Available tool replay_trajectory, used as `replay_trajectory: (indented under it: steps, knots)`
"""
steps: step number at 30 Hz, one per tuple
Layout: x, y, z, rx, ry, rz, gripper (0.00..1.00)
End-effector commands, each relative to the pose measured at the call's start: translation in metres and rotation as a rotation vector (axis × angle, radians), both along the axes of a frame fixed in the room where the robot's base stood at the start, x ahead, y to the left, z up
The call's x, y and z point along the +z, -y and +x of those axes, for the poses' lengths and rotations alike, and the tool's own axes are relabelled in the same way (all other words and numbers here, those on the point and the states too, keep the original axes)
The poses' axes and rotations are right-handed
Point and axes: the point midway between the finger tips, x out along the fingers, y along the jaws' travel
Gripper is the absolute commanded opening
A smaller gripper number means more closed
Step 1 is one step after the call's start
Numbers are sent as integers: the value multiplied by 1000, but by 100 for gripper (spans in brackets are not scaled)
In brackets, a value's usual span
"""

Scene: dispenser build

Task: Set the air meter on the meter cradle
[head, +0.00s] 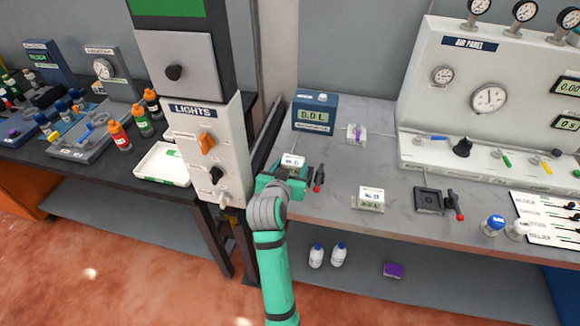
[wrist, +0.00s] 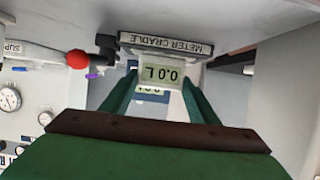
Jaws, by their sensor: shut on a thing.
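The air meter (head: 293,160) is a small pale block with a "No. 21" label, held in my gripper (head: 285,180) at the left of the grey bench. In the wrist view, my gripper (wrist: 160,80) has its green fingers on either side of the meter's "0.0 L" display (wrist: 160,73). The meter cradle (wrist: 165,45) shows its name plate right against the display, upside down in that picture. The meter is over or on the cradle; I cannot tell whether it bears on it. A lever with a red knob (wrist: 78,59) stands beside the cradle. My gripper hides most of the cradle in the head view.
A blue box with a display (head: 315,113) stands behind. A "No. 23" block (head: 370,198) and a dark square fixture with a red-tipped lever (head: 428,200) lie to the right. The LIGHTS panel (head: 205,150) rises close on the left. The air panel (head: 490,90) stands at the back right.

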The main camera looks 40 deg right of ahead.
Motion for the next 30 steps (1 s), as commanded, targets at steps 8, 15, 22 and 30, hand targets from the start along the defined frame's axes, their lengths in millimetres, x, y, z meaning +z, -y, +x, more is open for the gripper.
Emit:
replay_trajectory:
  steps: [8, 15, 22, 30]
  knots:
    - [0, 0, 0, 1, 2, -1, 59]
    - [0, 0, 0, 1, 2, -1, 73]
    - [3, -5, -3, 1, 2, -1, 73]
    - [20, -37, -30, 3, 3, -2, 73]
